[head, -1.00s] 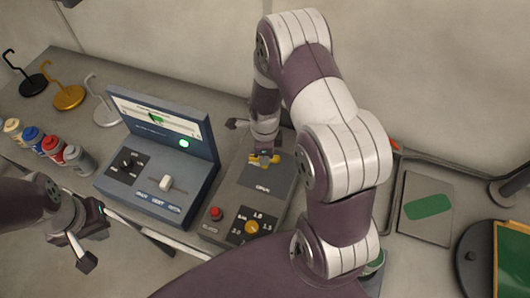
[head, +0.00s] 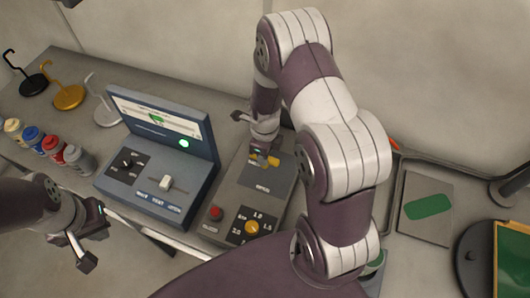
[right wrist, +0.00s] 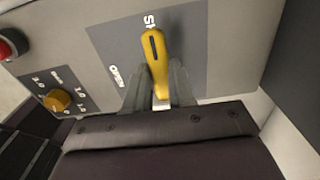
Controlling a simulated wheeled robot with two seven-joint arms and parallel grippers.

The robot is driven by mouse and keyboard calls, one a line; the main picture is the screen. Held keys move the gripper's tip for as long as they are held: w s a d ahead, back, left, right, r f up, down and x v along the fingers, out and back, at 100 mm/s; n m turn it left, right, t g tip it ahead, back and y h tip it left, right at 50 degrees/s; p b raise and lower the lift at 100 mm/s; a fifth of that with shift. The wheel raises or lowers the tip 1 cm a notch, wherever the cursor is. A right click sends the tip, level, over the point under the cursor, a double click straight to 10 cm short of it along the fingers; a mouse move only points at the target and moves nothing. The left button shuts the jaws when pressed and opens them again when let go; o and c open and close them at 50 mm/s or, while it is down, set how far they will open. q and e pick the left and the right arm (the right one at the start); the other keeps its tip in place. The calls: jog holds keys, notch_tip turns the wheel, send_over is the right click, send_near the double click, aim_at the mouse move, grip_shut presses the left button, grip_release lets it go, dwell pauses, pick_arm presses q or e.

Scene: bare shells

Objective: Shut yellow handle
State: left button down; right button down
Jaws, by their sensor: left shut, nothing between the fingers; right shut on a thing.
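The yellow handle (head: 270,160) sits on a dark grey plate on the grey control box (head: 222,232). In the right wrist view the handle (right wrist: 156,52) is long, with a dark slot near its tip. It points to partly covered letters starting "SH"; the word "OPEN" is printed beside it. My right gripper (right wrist: 160,90) is shut on the handle, a finger on each side; in the head view it (head: 262,150) comes down from behind. My left gripper (head: 92,250) is shut and empty, in front of the blue-grey console and apart from the handle.
The control box also carries a red button (head: 215,213) and a yellow dial (head: 251,227). A blue-grey console (head: 115,190) with a raised screen stands to its left. Several bottles (head: 52,148) and hooked stands (head: 68,97) are further left. A tray with a green patch (head: 428,205) lies right.

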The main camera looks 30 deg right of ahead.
jog(key=shift+w+r, duration=0.15)
jog(key=shift+w, duration=0.1)
jog(key=c, duration=1)
grip_release()
jog(key=shift+o, duration=0.2)
jog(key=shift+s, duration=0.1)
notch_tip(320, 180, up, 13)
jog(key=b, duration=0.2)
jog(key=shift+f+b, duration=0.2)
jog(key=shift+b, duration=0.1)
